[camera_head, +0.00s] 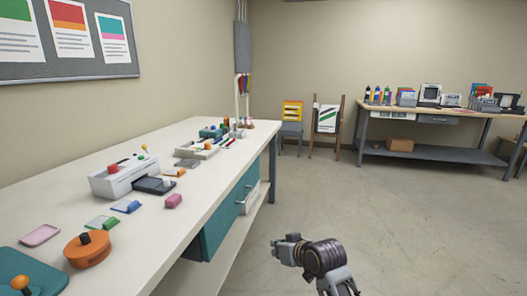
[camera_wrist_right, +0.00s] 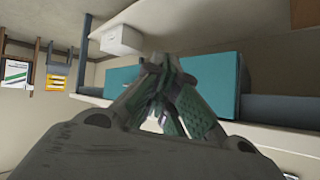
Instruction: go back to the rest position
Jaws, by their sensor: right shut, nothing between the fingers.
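My right gripper (camera_head: 279,247) is in the lower middle of the head view, above the floor to the right of the long white workbench (camera_head: 185,232). It is apart from the bench. In the right wrist view its fingers (camera_wrist_right: 162,68) are closed together with nothing held between them. Behind them, upside down, show the bench's teal drawer front (camera_wrist_right: 222,75) and a white box (camera_wrist_right: 122,40). My left gripper does not show in either view.
The bench holds a white laminator (camera_head: 125,178), an orange round tool (camera_head: 88,250) and several small items. The concrete floor (camera_head: 400,215) between is clear.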

